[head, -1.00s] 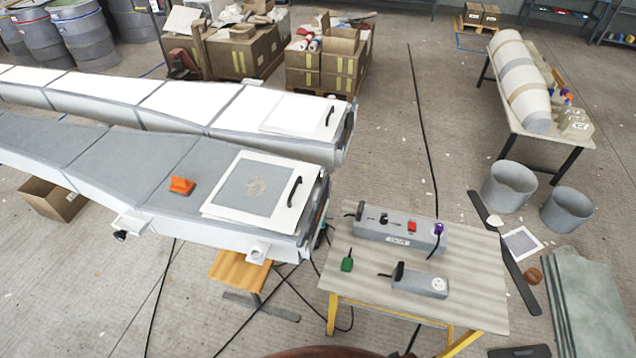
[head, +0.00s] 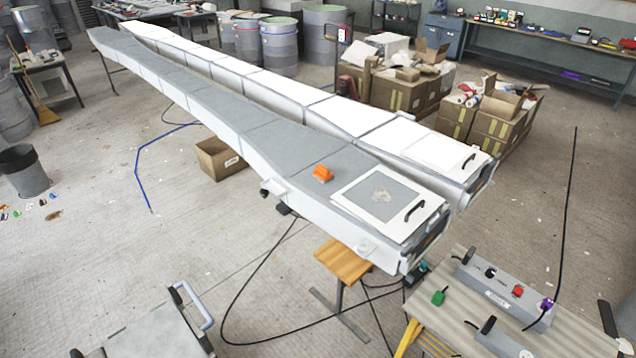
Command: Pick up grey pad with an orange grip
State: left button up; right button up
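The orange grip (head: 322,173) sits on the grey upper surface of the nearer long mould (head: 270,140), just left of a white-framed panel. Any grey pad under the grip is hard to tell apart from the grey mould surface. Neither of my grippers shows in the head view.
The white-framed panel (head: 385,201) with a black handle lies at the mould's near end. A wooden stool (head: 342,260) stands below it. A table with control boxes (head: 500,295) is at lower right, a grey cart (head: 150,335) at lower left. Cables cross the floor.

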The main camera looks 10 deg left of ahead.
aim_at(322, 174)
jog(key=u, duration=0.3)
jog(key=i, duration=1.3)
jog(key=z, duration=0.6)
